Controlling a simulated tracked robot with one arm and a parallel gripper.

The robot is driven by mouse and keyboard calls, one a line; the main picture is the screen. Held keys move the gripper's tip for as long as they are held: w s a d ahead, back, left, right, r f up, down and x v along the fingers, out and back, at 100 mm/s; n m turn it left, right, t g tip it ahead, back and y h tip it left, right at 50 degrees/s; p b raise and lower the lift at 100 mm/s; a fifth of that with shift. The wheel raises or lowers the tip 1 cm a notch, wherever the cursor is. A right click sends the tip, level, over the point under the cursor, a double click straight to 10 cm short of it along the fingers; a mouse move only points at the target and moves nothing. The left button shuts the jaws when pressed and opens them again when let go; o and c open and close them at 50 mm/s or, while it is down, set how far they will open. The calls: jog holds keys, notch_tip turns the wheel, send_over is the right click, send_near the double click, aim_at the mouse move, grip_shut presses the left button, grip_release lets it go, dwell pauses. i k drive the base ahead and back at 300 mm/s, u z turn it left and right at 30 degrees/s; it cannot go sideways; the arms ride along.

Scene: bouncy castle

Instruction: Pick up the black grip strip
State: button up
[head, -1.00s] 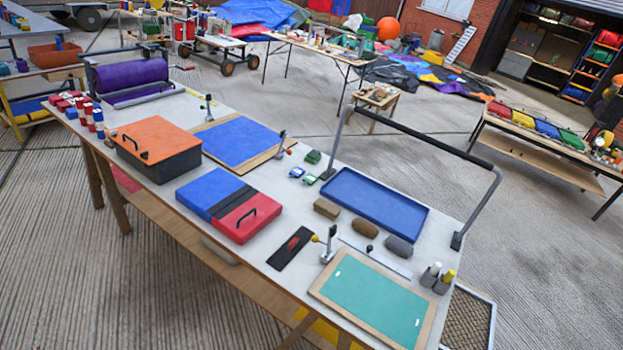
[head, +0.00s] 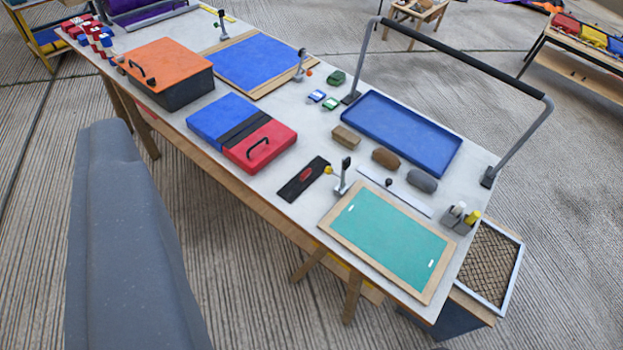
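A flat black strip with a red patch in its middle (head: 303,180) lies on the white worktable, near its front edge. It lies flat and apart from its neighbours, between the blue-and-red case and the teal framed board. It is the piece that best fits the black grip strip. My gripper's fingers do not show in the head view. Only a large grey part of mine fills the lower left, away from the strip.
Around the strip are the blue-and-red case (head: 265,147), a small upright clamp (head: 342,180) and the teal board (head: 390,238). Behind are brown and grey blocks (head: 385,158), a blue tray (head: 402,130) and a tall black-topped rail (head: 455,57). Ribbed floor lies open in front.

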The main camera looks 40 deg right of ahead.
aim_at(291, 191)
jog(key=z, duration=0.1)
jog(key=i, duration=1)
jog(key=u, duration=0.1)
